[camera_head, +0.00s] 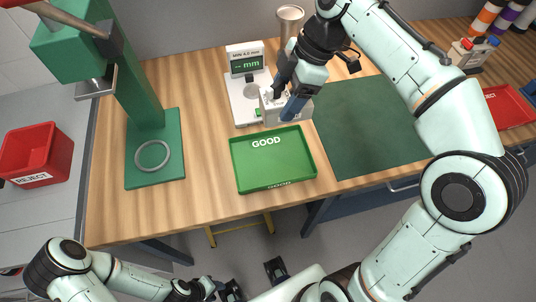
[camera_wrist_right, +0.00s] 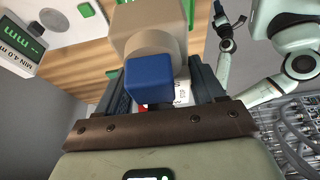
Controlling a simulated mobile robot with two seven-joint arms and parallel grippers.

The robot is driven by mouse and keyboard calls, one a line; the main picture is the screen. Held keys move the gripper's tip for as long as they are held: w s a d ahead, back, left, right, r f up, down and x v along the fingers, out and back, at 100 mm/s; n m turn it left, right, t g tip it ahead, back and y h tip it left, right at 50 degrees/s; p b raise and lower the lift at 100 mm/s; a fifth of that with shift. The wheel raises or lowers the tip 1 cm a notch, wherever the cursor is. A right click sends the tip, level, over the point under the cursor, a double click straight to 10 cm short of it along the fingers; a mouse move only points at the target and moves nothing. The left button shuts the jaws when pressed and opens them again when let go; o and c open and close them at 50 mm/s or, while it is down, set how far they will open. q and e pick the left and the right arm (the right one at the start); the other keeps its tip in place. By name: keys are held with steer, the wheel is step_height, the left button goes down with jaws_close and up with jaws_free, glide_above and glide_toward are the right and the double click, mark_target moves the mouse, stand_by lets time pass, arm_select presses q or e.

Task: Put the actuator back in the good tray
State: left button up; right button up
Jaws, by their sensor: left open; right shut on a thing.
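The actuator has a tan body and a blue end block (camera_wrist_right: 150,78). My right gripper (camera_wrist_right: 150,88) is shut on it in the wrist view, with a dark finger on each side. In the head view my right gripper (camera_head: 291,106) holds the actuator (camera_head: 270,105) above the bench, just behind the good tray and beside the gauge. Its fingers cover part of the actuator. The green good tray (camera_head: 272,183) is marked GOOD and looks empty. My left gripper (camera_head: 254,281) is open and empty, low in front of the bench.
A white gauge (camera_head: 245,67) with a small screen stands behind the tray. A green press (camera_head: 145,110) with a ring on its base stands left. A dark green mat (camera_head: 365,130) lies right.

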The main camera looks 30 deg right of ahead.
arm_select(q)
steer(key=shift+s+f+b, duration=0.35)
steer(key=shift+f+b, duration=0.45)
steer(key=shift+f, duration=0.1)
steer(key=shift+s+f+b, duration=0.35)
steer(key=shift+f+b, duration=0.45)
steer(key=shift+f, duration=0.1)
arm_select(e)
steer(key=shift+f, duration=9.7)
steer(key=shift+f, duration=0.15)
arm_select(q)
steer(key=shift+f, duration=0.15)
arm_select(e)
steer(key=o, duration=1.5)
steer(key=shift+r, duration=0.2)
arm_select(q)
steer(key=shift+w+r+p, duration=0.25)
steer(key=shift+r+p, duration=0.55)
steer(key=shift+r, duration=0.15)
arm_select(e)
steer(key=v, duration=1.2)
steer(key=shift+d, duration=0.15)
